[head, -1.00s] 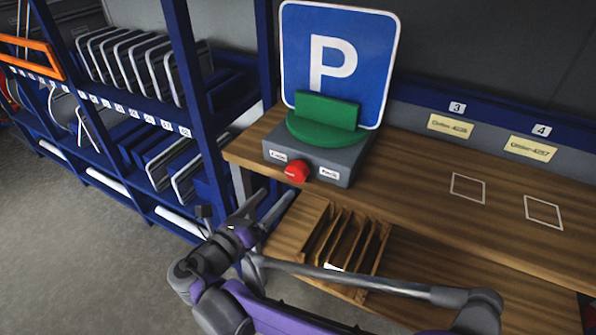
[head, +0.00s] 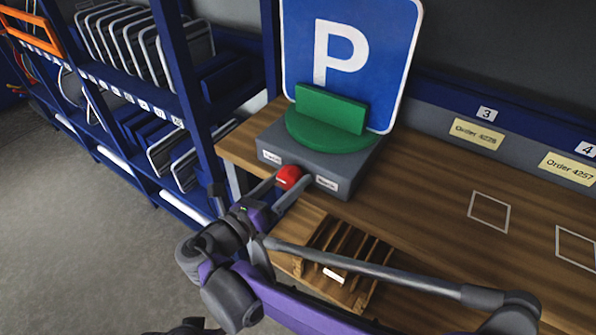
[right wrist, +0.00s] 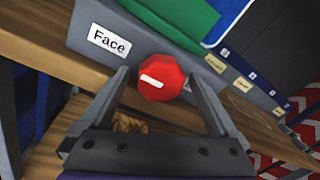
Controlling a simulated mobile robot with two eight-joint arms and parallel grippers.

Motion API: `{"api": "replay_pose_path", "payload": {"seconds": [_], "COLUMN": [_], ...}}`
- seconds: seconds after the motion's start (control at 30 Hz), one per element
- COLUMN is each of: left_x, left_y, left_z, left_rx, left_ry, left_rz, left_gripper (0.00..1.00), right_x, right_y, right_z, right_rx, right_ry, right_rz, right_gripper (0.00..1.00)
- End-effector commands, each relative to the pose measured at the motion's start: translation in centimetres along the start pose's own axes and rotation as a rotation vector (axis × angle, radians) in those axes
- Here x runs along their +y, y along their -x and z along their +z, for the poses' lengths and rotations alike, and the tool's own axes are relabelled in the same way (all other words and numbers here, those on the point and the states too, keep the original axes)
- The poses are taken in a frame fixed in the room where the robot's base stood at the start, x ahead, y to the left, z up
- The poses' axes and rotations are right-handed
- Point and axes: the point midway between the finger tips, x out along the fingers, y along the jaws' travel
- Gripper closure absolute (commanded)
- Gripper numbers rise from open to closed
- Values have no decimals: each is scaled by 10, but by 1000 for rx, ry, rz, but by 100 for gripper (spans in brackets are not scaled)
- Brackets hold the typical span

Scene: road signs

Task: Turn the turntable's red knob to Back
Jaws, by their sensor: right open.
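The turntable's grey base (head: 340,172) sits on the wooden bench, with a green disc and green holder (head: 331,108) on top. A blue P sign (head: 352,55) stands upright in the holder. The red knob (head: 288,177) is on the base's front between two white labels; it also shows in the right wrist view (right wrist: 160,78), where the left label reads "Face" and the other is mostly hidden. The knob's white mark points left and slightly up in the wrist view. My right gripper (head: 291,184) is open, its fingers on either side of the knob. My left gripper is not in view.
Blue shelving (head: 176,75) with several sign blanks stands at left. Outlined squares (head: 489,212) and order cards (head: 477,134) are along the bench at right.

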Motion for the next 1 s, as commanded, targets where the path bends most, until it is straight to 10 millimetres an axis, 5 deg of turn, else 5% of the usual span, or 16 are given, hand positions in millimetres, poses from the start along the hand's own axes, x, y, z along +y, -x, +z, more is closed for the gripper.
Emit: {"api": "replay_pose_path", "payload": {"seconds": [0.4, 0.87, 1.0], "left_x": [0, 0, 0], "left_y": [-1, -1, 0], "left_z": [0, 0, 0], "left_rx": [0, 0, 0], "left_ry": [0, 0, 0], "left_rz": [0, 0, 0], "left_gripper": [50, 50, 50], "right_x": [0, 0, 0], "right_y": [3, 2, 2], "right_z": [0, 0, 0], "right_rx": [-1, -1, 0], "right_ry": [0, 0, -5], "right_rz": [2, 1, 0], "right_gripper": [6, 89, 89]}}
